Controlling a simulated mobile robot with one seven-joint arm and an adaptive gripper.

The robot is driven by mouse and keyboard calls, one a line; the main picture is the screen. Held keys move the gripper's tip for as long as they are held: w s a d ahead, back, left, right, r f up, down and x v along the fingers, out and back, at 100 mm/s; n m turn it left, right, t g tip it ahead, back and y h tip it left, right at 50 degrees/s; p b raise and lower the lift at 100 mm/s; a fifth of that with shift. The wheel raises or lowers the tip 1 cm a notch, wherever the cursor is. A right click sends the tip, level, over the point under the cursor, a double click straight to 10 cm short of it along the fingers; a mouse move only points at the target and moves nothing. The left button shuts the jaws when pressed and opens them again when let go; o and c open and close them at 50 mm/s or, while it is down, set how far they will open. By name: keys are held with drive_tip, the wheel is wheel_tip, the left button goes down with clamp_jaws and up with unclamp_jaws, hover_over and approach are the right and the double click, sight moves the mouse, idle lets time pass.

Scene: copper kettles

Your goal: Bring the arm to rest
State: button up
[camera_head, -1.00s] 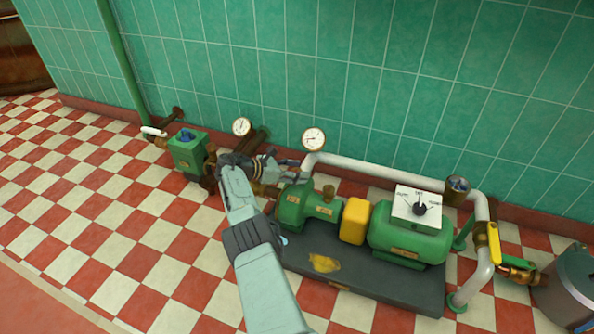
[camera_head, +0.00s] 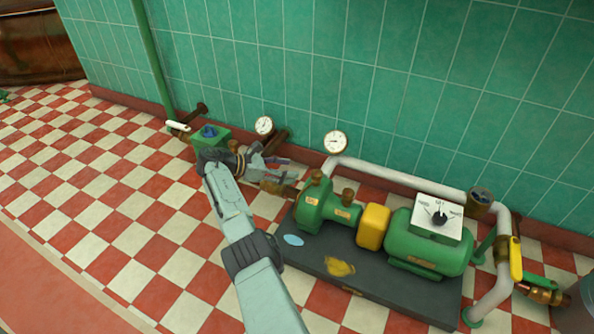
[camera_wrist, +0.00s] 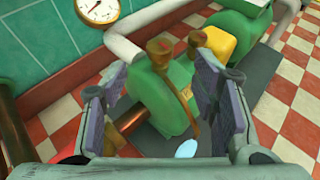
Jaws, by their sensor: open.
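My arm (camera_head: 238,218) reaches up from the bottom of the head view toward the left end of a green pump set. My gripper (camera_head: 280,170) is in front of the two gauges and just left of the pump. It is open. In the wrist view my gripper (camera_wrist: 158,100) has its two grey padded fingers apart, with nothing held between them. The green pump body (camera_wrist: 170,95) with brass caps shows behind the gap. I cannot tell how far the fingers are from it.
The green motor (camera_head: 425,245) carries a white switch box (camera_head: 438,217), beside a yellow coupling guard (camera_head: 373,227). A white pipe (camera_head: 400,180) runs behind them. A green box (camera_head: 213,133) with a blue knob stands left of my gripper. The checkered floor (camera_head: 90,190) at left is clear.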

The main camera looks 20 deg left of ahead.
drive_tip(key=shift+s+a+r, duration=0.1)
drive_tip(key=shift+s+a, duration=0.05)
idle(0.4)
